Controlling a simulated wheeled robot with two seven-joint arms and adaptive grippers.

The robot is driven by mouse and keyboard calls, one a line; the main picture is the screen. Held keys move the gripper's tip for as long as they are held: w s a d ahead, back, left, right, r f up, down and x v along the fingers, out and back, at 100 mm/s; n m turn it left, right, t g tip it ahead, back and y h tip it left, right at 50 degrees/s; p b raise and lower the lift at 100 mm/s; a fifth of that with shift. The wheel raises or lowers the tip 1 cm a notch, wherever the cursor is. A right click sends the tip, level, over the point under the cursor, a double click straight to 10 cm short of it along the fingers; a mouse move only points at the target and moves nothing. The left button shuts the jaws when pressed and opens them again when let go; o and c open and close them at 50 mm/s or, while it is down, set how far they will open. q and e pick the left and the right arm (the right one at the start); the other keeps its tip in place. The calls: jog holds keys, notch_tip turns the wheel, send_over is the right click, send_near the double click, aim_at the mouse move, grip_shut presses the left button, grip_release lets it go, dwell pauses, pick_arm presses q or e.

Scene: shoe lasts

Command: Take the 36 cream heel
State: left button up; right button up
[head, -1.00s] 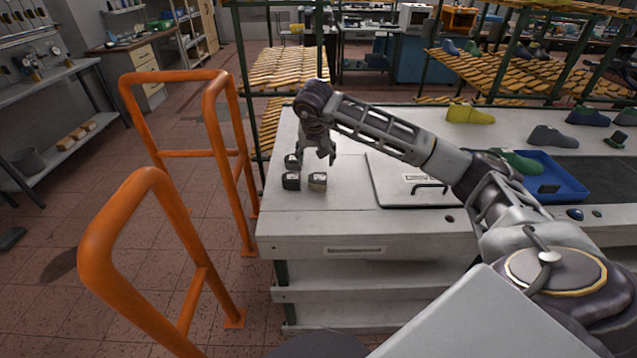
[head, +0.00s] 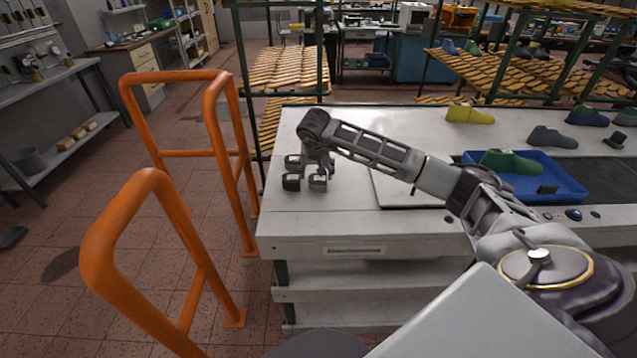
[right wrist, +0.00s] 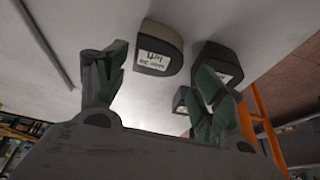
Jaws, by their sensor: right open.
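Three small heel blocks with white labels stand near the left end of the white table. The nearer right one, a paler grey-cream heel (head: 317,184), is by my right gripper (head: 319,170). In the right wrist view this heel (right wrist: 157,48) lies ahead, between the open fingers (right wrist: 160,64); its label is upside down and too small to read surely. I cannot tell whether the fingers touch it. A dark heel (head: 291,182) and another dark heel (head: 291,161) stand to the left. They also show behind the right finger in the wrist view. My left gripper is out of view.
A pale flat panel (head: 390,192) lies on the table right of the heels. A blue tray (head: 563,190) with a green shoe last (head: 510,162) is farther right. A yellow last (head: 470,114) stands at the back. Orange rails (head: 215,130) stand left of the table.

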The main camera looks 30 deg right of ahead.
jog(key=shift+f, duration=0.1)
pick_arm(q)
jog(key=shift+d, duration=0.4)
